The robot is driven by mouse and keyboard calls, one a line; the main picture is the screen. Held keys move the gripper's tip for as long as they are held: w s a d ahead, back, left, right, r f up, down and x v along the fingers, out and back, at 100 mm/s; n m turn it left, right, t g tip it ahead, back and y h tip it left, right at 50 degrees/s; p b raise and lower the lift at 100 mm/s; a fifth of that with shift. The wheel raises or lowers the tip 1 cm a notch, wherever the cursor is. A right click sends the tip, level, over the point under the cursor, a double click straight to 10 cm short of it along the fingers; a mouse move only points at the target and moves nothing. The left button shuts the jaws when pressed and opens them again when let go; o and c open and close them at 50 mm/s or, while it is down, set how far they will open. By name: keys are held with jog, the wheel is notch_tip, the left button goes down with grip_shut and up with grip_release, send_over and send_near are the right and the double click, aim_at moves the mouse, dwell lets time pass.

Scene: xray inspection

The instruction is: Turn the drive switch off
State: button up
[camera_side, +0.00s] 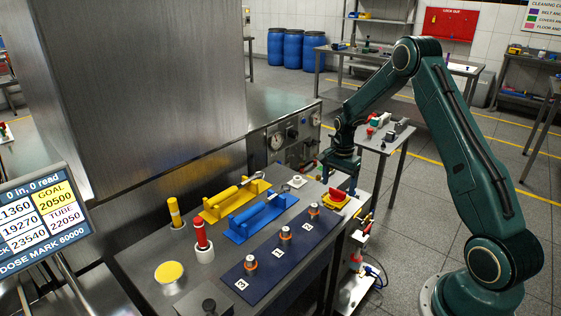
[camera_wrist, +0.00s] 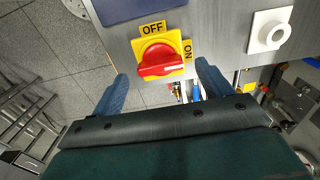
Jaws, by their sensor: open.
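The drive switch (camera_wrist: 158,58) is a red rotary knob on a yellow plate. In the wrist view its grip bar lies roughly crosswise, with a pale mark at the right end, on the ON side. The OFF label (camera_wrist: 152,29) is above the knob and the ON label (camera_wrist: 188,50) is to its right. My gripper (camera_wrist: 162,72) is open and empty, its blue fingers on either side of the knob's near side. In the side view the switch (camera_side: 337,196) sits at the table's right edge, with my gripper (camera_side: 341,177) above and close to it. I cannot tell whether they touch.
A white round fitting (camera_wrist: 270,31) is right of the switch. A dark blue mat (camera_side: 285,250) with several numbered posts lies nearby. Blue (camera_side: 258,218) and yellow (camera_side: 235,200) lever clamps stand to the left. Cables and small parts are below the table edge.

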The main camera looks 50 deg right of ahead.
aim_at(337, 194)
jog(key=shift+f, duration=1.05)
jog(key=c, duration=1)
